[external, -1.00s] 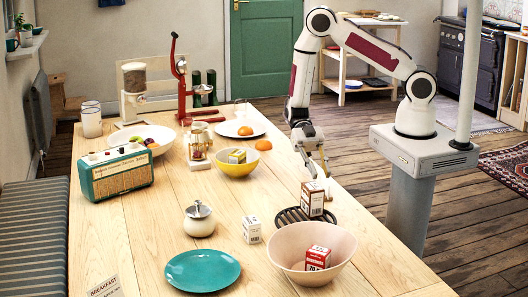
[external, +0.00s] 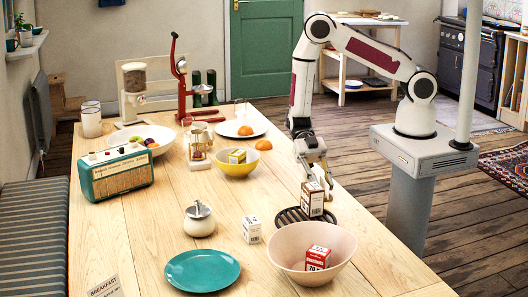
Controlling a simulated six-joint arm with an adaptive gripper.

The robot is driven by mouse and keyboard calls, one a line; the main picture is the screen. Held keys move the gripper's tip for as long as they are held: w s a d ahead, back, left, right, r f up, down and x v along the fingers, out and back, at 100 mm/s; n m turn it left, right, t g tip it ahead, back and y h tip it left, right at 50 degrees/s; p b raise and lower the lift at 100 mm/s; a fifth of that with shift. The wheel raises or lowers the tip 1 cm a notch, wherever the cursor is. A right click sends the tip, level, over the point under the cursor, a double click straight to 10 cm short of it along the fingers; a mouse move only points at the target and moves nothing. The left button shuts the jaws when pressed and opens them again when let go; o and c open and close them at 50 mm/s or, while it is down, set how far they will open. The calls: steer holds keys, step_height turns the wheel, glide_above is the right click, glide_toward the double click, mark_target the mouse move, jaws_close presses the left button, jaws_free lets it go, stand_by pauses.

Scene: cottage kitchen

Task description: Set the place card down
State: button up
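A place card (external: 104,287) with the word BREAKFAST stands on the table at the near left edge, partly cut off by the bottom of the picture. My gripper (external: 320,183) is far from it, on the right side of the table. It points down just behind and above a small red-brown and white box (external: 312,198) on a dark round trivet (external: 290,217). Its fingers look spread. The box partly hides the fingertips, and I cannot tell whether they touch it.
A cream bowl (external: 285,250) holding a red box (external: 317,258) stands in front of the trivet. A teal plate (external: 202,270), a lidded pot (external: 199,220) and a small white box (external: 251,229) are nearby. A yellow bowl (external: 235,168) and a radio (external: 116,172) stand farther back.

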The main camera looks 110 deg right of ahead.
mark_target(322, 178)
steer(key=shift+c, duration=0.5)
jaws_close()
steer(key=shift+r, duration=0.2)
steer(key=shift+r, duration=4.85)
